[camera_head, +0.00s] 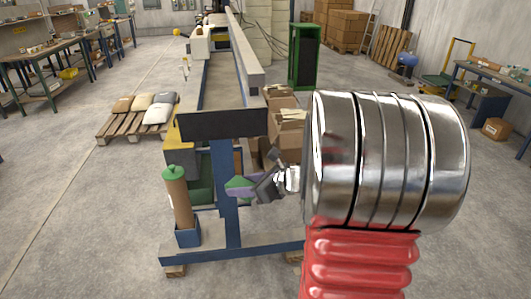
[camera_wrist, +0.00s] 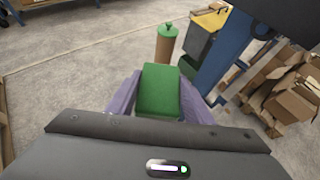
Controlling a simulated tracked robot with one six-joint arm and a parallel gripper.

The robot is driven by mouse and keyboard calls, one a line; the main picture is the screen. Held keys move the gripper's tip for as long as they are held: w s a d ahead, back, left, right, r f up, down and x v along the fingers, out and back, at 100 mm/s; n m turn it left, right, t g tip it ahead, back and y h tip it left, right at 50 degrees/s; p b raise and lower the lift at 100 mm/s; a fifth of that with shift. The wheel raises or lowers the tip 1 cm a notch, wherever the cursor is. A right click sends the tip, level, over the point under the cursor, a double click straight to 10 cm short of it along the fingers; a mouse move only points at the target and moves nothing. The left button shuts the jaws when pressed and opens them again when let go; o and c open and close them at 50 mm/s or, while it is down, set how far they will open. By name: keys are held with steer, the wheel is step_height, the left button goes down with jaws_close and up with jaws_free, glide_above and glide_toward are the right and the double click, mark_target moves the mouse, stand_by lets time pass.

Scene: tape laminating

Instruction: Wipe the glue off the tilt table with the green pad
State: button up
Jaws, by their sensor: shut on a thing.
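My gripper (camera_head: 240,189) is shut on the green pad (camera_wrist: 158,90). In the wrist view the pad sits between the two purple fingers. In the head view only a little of the pad (camera_head: 237,182) shows, in front of the machine's blue leg. The long machine has a dark plate (camera_head: 222,125) at its near end, above and behind my gripper; I cannot tell whether this plate is the tilt table. The plate's dark underside seems to show at the top right of the wrist view (camera_wrist: 290,18). The pad is apart from it. I see no glue.
A brown cylinder with a green cap (camera_head: 177,197) stands in a blue holder (camera_head: 187,234), left of my gripper. The machine's blue foot bar (camera_head: 220,255) lies low in front. Cardboard boxes (camera_head: 287,130) are behind my gripper. A pallet with sacks (camera_head: 140,115) is left.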

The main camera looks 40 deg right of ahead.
steer(key=w+a+f+n+g+y, duration=0.1)
steer(key=a+f+n+g+y, duration=0.1)
steer(key=a+f, duration=0.9)
steer(key=w+a+f+n+g+y, duration=0.1)
steer(key=a+f+n+y, duration=0.3)
steer(key=a+f, duration=0.7)
step_height(320, 180, down, 3)
steer(key=shift+w+r+n+g, duration=0.1)
steer(key=shift+w+n+g, duration=0.25)
steer(key=shift+n+g, duration=0.35)
steer(key=shift+a, duration=0.1)
steer(key=shift+s, duration=0.15)
